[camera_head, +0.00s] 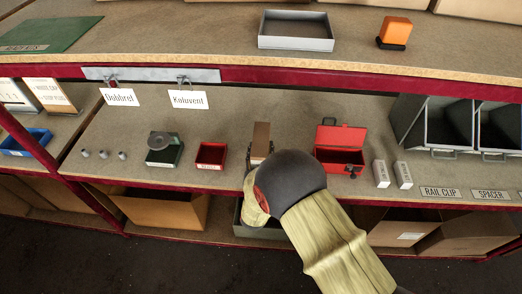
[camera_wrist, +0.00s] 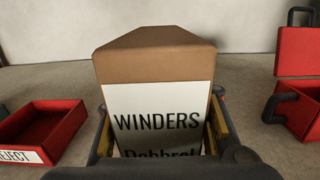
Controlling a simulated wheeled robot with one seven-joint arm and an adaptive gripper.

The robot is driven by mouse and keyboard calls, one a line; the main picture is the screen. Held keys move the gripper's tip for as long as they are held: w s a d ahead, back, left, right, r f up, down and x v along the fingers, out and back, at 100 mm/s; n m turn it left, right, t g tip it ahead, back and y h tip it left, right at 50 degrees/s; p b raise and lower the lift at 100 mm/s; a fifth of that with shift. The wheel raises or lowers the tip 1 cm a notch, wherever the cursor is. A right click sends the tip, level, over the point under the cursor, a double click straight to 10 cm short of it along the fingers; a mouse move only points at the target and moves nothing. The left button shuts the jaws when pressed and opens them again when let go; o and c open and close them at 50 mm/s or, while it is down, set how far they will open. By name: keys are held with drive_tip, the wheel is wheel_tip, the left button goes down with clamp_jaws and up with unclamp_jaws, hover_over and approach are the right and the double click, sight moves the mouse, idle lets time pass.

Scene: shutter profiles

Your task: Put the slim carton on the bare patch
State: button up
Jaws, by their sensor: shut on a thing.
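The slim brown carton (camera_head: 262,135) is upright at the middle of the lower shelf in the head view. In the wrist view the carton (camera_wrist: 155,65) fills the middle, with a white label reading "WINDERS" and a partly hidden second line. My gripper (camera_wrist: 162,130) is shut on the carton, one finger along each side. Bare shelf board (camera_head: 220,125) shows around the carton; no marked patch stands out.
A red reject tray (camera_head: 211,155) is left of the carton, and an open red toolbox (camera_head: 340,149) is right. Tags reading "Dobbrel" (camera_head: 119,97) and "Kaluvent" (camera_head: 187,99) hang from the upper shelf edge.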

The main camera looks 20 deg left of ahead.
drive_tip(key=shift+f, duration=0.15)
drive_tip(key=o, duration=1.5)
drive_tip(key=shift+r, duration=0.2)
drive_tip(key=p+v, duration=0.2)
drive_tip(key=v, duration=0.9)
drive_tip(key=shift+s+d, duration=0.1)
drive_tip(key=shift+s, duration=0.1)
drive_tip(key=shift+s+d, duration=0.1)
drive_tip(key=shift+s, duration=0.25)
